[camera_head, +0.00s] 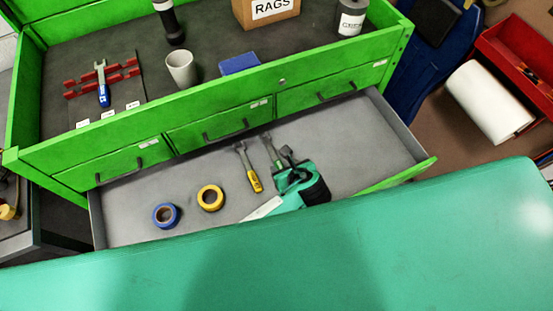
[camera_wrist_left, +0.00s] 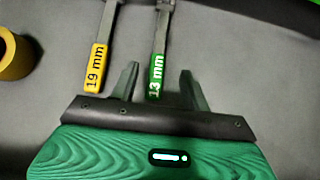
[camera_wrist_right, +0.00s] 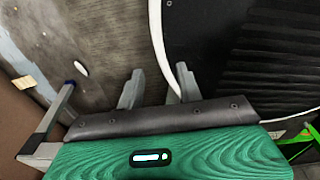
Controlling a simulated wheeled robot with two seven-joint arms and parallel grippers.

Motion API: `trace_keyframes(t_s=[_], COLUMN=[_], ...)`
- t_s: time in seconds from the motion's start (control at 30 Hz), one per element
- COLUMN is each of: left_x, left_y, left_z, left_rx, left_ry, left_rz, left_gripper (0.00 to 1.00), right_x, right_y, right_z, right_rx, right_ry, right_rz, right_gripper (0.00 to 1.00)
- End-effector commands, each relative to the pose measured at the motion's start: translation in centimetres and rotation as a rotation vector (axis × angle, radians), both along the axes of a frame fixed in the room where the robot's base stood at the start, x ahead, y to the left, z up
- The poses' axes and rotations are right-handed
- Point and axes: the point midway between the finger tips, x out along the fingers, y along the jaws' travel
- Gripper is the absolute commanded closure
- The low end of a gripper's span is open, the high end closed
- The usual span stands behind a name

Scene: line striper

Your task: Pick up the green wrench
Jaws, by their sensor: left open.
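The green wrench (camera_wrist_left: 158,72), marked 13 mm, lies in the open grey drawer. In the head view its metal end (camera_head: 269,146) shows, and my left gripper hides its handle. My left gripper (camera_head: 282,157) is over the drawer, and its two fingers are apart. In the left wrist view the gripper (camera_wrist_left: 160,82) has the green handle end between its fingertips; I cannot tell whether they touch it. The yellow wrench (camera_head: 249,167), marked 19 mm, lies just left of it. My right gripper (camera_wrist_right: 155,85) has its fingers apart, away from the drawer, with nothing between them.
A yellow tape roll (camera_head: 200,197) and a blue tape roll (camera_head: 155,214) lie in the drawer (camera_head: 370,140) to the left. The drawer's right part is clear. The green chest (camera_head: 200,130) above holds a cup (camera_head: 180,68) and a blue wrench (camera_head: 103,88).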

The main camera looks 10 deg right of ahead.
Motion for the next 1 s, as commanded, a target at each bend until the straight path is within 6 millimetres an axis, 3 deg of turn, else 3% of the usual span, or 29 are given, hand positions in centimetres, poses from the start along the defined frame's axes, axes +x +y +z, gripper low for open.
trace_keyframes(t_s=[0.23, 0.5, 0.8, 1.0], left_x=[1.4, 3.7, 4.0, 4.0], left_y=[0.4, 1.0, 1.0, 1.0], left_z=[-1.2, -3.7, -4.1, -4.1], left_rx=[0.002, 0.001, -0.001, 0.0], left_ry=[-0.001, 0.0, 0.0, 0.0], left_rz=[-0.001, -0.001, -0.001, -0.001], left_gripper=[0.53, 0.53, 0.53, 0.9], right_x=[3.0, 2.1, 1.4, 1.6], right_y=[0.3, 1.1, 1.0, 0.6], right_z=[0.6, 1.0, 0.9, 0.9], right_rx=[0.005, 0.013, 0.011, 0.008], right_ry=[-0.04, -0.029, -0.018, -0.021], right_rz=[0.0, -0.003, -0.003, -0.002], right_gripper=[0.64, 0.64, 0.64, 0.64])
